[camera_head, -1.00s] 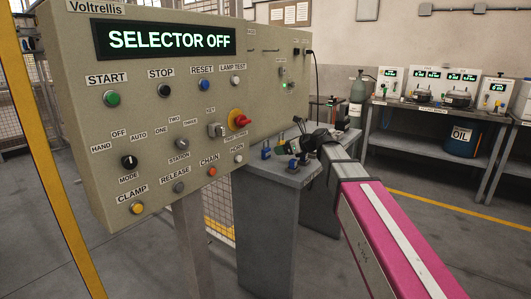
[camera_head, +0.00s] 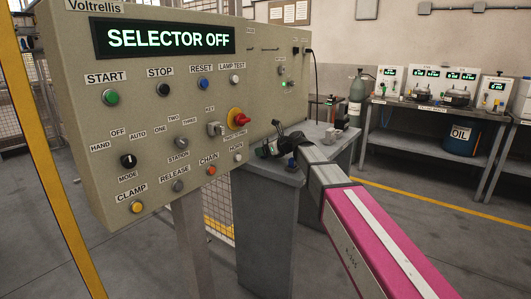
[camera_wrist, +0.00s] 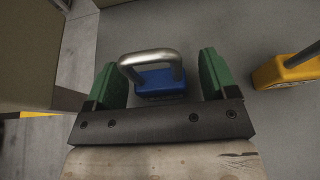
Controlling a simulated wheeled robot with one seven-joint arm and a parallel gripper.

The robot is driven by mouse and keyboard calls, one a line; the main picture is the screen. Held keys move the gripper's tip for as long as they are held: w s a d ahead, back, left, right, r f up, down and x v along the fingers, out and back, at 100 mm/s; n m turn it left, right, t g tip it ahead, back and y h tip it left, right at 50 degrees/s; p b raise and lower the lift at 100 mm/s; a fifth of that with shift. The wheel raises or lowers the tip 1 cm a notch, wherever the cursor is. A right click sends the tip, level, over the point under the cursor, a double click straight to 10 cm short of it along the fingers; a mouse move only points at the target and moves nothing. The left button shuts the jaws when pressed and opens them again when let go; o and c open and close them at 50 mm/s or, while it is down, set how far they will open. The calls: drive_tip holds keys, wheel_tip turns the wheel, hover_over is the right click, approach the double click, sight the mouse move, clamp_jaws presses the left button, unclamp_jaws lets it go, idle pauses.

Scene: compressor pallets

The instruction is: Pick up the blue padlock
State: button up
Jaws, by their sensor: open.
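The blue padlock (camera_wrist: 160,82) shows in the wrist view with its silver shackle toward the top left, lying on the grey pedestal top. My gripper (camera_wrist: 165,78) is open, with one green finger on each side of the padlock. Gaps show between the fingers and the blue body. In the head view my gripper (camera_head: 272,149) is low over the grey pedestal (camera_head: 263,232), beside the control panel. There the padlock is mostly hidden by my gripper, and I cannot pick it out clearly.
A yellow padlock (camera_wrist: 289,69) lies right of my gripper in the wrist view. The control panel (camera_head: 180,120), reading SELECTOR OFF, stands close on the left of the pedestal.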

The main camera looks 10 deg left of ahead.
drive_tip(key=c, duration=1)
drive_tip(key=shift+r, duration=0.1)
drive_tip(key=shift+c, duration=0.2)
